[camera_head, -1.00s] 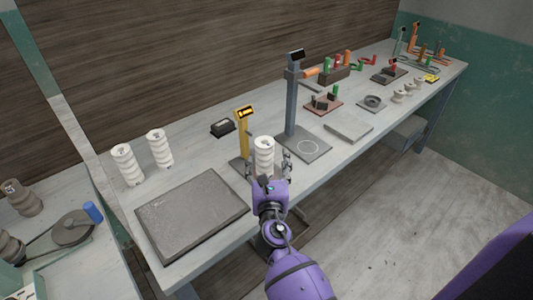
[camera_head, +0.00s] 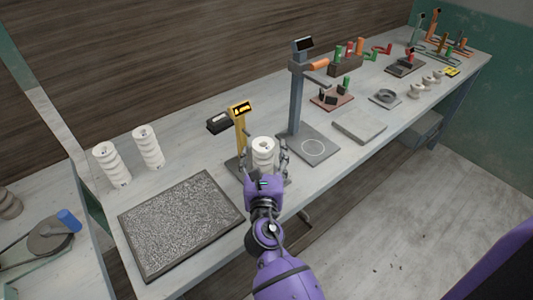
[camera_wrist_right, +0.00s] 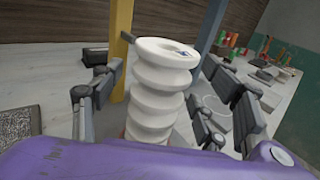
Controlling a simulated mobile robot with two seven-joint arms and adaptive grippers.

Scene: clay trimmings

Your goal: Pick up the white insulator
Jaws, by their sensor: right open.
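A white ribbed insulator (camera_head: 263,153) stands upright on the scale with the yellow post, near the front of the bench. It also shows large in the right wrist view (camera_wrist_right: 160,90), with a small dark mark on its top rim. My right gripper (camera_head: 264,160) is open, with its fingers on either side of this insulator. In the wrist view gaps show between the fingers and the insulator, and its lower end is hidden by my purple wrist. Two more white insulators (camera_head: 111,165) (camera_head: 148,147) stand at the left of the bench. My left gripper is not in view.
A dark speckled mat (camera_head: 180,222) lies left of my arm. The yellow post (camera_head: 240,132) and a grey post (camera_head: 297,100) stand close behind the gripper. A grey slab (camera_head: 359,126) and several small parts lie to the right.

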